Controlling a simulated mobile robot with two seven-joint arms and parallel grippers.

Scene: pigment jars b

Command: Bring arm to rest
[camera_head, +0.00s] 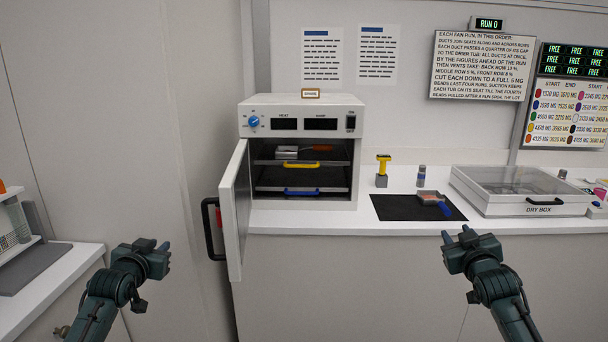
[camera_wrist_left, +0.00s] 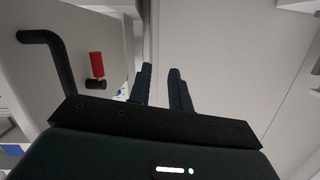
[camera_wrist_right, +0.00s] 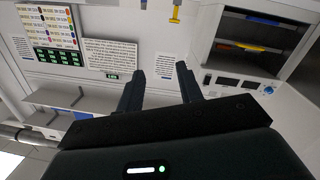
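My right gripper (camera_head: 458,235) hangs in front of the counter front at the lower right, below the dark mat. In the right wrist view (camera_wrist_right: 160,74) its fingers are clearly apart and empty. Neither gripper touches anything that I can see.
The white oven (camera_head: 302,108) has its door (camera_head: 236,210) swung open toward me, with a black handle. A dark mat (camera_head: 388,208), a yellow-topped tool (camera_head: 383,168), a small jar (camera_head: 421,176) and the dry box (camera_head: 520,186) are on the counter. A side counter (camera_head: 62,275) is at left.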

